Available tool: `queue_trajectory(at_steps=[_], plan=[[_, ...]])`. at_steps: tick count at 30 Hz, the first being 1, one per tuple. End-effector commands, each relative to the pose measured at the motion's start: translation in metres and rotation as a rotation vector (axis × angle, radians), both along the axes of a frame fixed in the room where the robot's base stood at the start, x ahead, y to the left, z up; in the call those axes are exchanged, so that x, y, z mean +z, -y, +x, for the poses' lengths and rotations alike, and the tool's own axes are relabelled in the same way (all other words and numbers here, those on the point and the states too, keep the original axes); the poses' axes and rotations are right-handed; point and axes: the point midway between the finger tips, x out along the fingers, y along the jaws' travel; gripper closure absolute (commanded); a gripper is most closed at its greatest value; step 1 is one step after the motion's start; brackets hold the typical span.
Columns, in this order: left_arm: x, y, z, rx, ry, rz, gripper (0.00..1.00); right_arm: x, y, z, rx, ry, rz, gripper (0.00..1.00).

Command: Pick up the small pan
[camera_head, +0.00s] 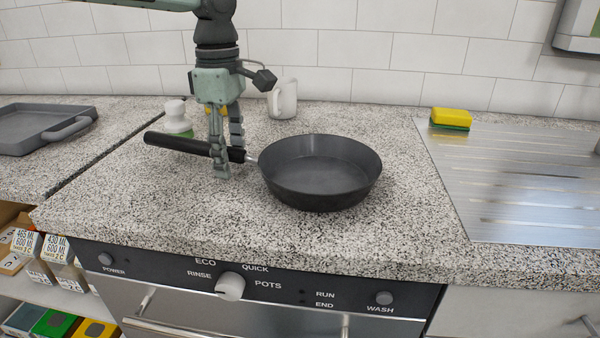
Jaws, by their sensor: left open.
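The small pan (320,170) is dark grey and round, and it sits upright on the speckled counter. Its black handle (172,143) points left. My left gripper (229,172) reaches down from above at the handle, close to the pan's body. Its fingers are open, and the handle passes at the fingers; I cannot tell whether they touch it. Part of the handle is hidden by the fingers. My right gripper is not in view.
A white mug (283,98) and a white-and-green bottle (177,118) stand behind the pan. A yellow-green sponge (450,118) lies by the metal drainboard (520,190) at right. A grey tray (35,128) is at far left. The counter in front of the pan is clear.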

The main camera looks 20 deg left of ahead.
Motion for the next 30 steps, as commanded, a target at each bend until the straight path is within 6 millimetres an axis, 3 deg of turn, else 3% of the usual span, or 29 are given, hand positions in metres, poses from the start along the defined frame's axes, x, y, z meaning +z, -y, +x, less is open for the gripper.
queue_trajectory(at_steps=[7, 18, 30], plan=[[-0.0011, 0.0000, 0.0003, 0.001, 0.001, -0.001, 0.55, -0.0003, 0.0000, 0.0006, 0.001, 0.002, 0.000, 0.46], [-0.0008, 0.0000, 0.0003, 0.001, 0.001, -0.001, 1.00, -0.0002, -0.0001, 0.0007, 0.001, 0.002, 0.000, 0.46], [0.0003, 0.0004, 0.0009, 0.001, 0.003, -0.002, 1.00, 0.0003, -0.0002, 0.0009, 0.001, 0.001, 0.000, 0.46]])
